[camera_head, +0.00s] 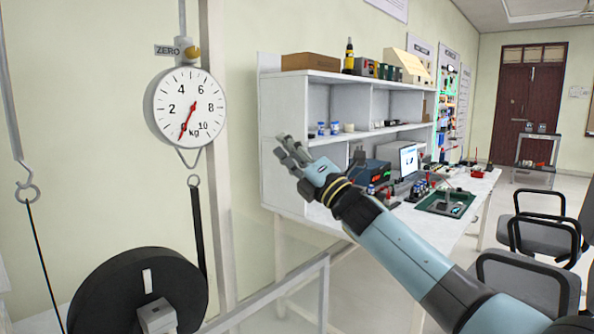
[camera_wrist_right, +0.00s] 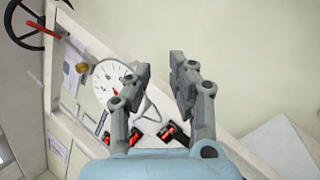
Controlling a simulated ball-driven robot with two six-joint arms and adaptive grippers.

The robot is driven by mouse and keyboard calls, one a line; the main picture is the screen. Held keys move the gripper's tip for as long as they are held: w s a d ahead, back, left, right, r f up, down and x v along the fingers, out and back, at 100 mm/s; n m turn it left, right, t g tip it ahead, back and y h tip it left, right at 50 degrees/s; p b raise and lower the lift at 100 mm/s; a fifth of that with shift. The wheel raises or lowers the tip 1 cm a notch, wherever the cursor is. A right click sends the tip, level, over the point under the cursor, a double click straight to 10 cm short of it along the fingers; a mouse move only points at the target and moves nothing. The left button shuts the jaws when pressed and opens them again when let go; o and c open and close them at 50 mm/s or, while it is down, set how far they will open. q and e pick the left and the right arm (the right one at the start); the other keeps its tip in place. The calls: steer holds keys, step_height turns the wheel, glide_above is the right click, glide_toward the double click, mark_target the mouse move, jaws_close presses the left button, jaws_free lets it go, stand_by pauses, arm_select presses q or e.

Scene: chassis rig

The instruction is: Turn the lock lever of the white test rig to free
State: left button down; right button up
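The white test rig (camera_head: 216,170) stands at the left of the head view, with a round dial gauge (camera_head: 190,108) hung in it. A black drum (camera_head: 140,292) sits low in front. In the right wrist view, the dial gauge (camera_wrist_right: 112,82) shows beyond the fingers. A red bar (camera_wrist_right: 42,28) lies by a black wheel at top left there; I cannot tell whether it is the lock lever. No lock lever is clear in the head view. My right gripper (camera_head: 287,148) is raised right of the rig, open and empty. My left gripper is out of view.
A white shelf unit (camera_head: 350,84) and a bench (camera_head: 335,215) with tools and a laptop stand behind my right arm. Chairs (camera_head: 525,278) are at the right. A brass knob (camera_head: 193,52) is above the gauge. Wall space between the rig and shelf is clear.

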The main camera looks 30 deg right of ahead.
steer(key=shift+s+d+f+m+h, duration=0.1)
steer(key=shift+d+f+m+h, duration=0.2)
steer(key=shift+f, duration=0.45)
steer(key=shift+w+d+f+m+h, duration=0.1)
steer(key=shift+f+m, duration=0.35)
steer(key=shift+f, duration=0.25)
steer(key=shift+s+d+f+m+h, duration=0.1)
steer(key=shift+d+f+m+h, duration=0.2)
steer(key=shift+f, duration=0.45)
steer(key=shift+a+f, duration=0.1)
